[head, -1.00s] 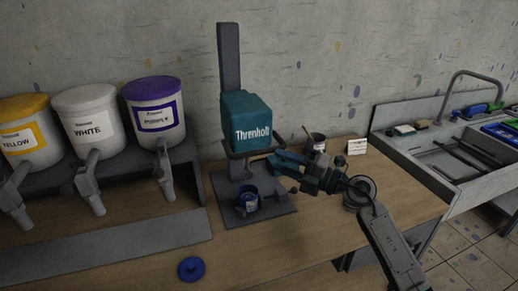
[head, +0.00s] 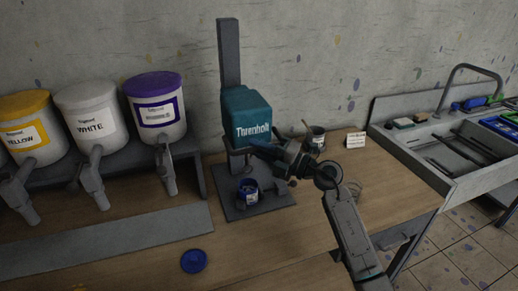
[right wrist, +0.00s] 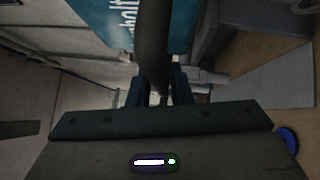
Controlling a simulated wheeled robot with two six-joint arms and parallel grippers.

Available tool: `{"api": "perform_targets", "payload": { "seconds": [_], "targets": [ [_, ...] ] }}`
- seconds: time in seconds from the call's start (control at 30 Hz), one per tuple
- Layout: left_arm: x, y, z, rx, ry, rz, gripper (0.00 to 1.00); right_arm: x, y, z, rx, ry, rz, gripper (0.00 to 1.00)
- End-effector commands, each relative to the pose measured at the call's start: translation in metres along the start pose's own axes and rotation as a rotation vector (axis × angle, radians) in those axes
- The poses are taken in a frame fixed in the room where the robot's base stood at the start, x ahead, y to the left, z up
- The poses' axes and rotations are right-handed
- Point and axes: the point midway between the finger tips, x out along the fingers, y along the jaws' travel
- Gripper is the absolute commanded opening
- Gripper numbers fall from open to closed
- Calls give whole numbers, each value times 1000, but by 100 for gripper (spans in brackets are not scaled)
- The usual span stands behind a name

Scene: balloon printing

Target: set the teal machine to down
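The teal machine (head: 246,112) labelled Threnholt hangs on a grey upright post (head: 229,65) above its grey base plate (head: 262,206). Its head is raised, with a clear gap above a small blue-labelled pot (head: 248,191) on the plate. My right gripper (head: 262,148) is at the front right underside of the head. In the right wrist view a dark bar (right wrist: 154,45), apparently the machine's handle, runs down between the two fingers (right wrist: 160,92). The fingers are close on either side; whether they grip it is unclear. My left gripper is out of view.
Yellow (head: 27,130), white (head: 92,112) and purple-lidded (head: 157,108) paint buckets stand at the left. A blue lid (head: 194,261) lies on the table front. A dark cup (head: 317,138) and small card (head: 356,140) stand behind my right arm.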

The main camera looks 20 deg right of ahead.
Motion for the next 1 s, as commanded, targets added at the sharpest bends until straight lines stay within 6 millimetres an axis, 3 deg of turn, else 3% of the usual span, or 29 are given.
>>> {"api": "perform_targets", "payload": {
  "seconds": [0.1,0.33,0.7,1.0],
  "targets": [
    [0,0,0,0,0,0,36,0,0,0,0,0,0,0],
    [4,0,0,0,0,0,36,-1,-7,-1,2,0,-1,0],
    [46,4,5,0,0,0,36,-14,-95,-13,4,-1,-3,0],
    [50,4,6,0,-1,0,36,-16,-109,-16,2,1,-3,0]
  ]
}}
